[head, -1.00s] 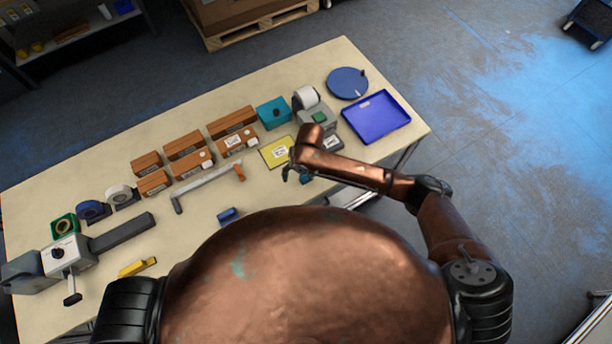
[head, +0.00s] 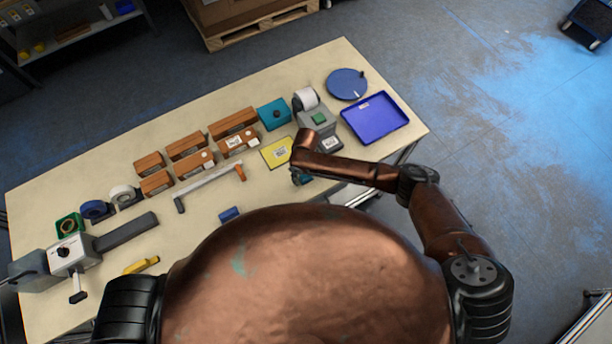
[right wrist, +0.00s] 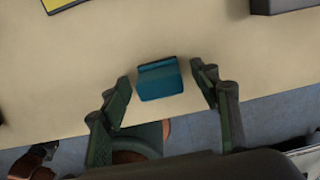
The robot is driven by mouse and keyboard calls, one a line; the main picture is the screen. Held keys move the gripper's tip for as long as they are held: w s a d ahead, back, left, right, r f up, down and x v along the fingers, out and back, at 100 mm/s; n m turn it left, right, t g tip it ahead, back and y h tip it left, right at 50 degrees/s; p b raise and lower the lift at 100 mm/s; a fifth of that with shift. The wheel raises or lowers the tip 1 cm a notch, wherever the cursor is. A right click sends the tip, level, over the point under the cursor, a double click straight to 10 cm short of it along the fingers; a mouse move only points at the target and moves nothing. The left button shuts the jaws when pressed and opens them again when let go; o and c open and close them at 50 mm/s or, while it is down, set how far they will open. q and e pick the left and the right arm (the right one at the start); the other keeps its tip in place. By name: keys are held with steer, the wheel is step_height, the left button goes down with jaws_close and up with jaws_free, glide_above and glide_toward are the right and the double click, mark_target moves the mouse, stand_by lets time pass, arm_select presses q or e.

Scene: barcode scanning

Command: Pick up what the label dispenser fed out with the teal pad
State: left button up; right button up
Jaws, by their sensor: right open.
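The teal pad (right wrist: 160,83) is a small block with a darker strip along its far edge. In the right wrist view it lies on the table near the front edge, between the fingertips of my open right gripper (right wrist: 161,76), with gaps on both sides. In the head view my right gripper (head: 302,178) largely hides it. The label dispenser (head: 316,118) is grey with a white roll and a green patch. A pale label with dark print (head: 330,143) shows at its front. My left gripper is out of view.
A yellow sheet with a printed label (head: 277,152) lies left of the dispenser. A blue tray (head: 375,117) and a round blue plate (head: 347,84) are to its right. A teal box (head: 273,114) and several brown boxes (head: 232,123) stand to the left.

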steer(key=shift+f, duration=0.1)
steer(key=shift+c, duration=0.3)
steer(key=c, duration=1.3)
steer(key=shift+r, duration=0.6)
steer(key=s+r+b, duration=0.1)
steer(key=s+r, duration=0.3)
steer(key=s+r+b, duration=0.1)
steer(key=s+r, duration=0.3)
steer(key=s, duration=0.1)
steer(key=s+r+b, duration=0.1)
steer(key=s+r, duration=0.3)
steer(key=s, duration=0.1)
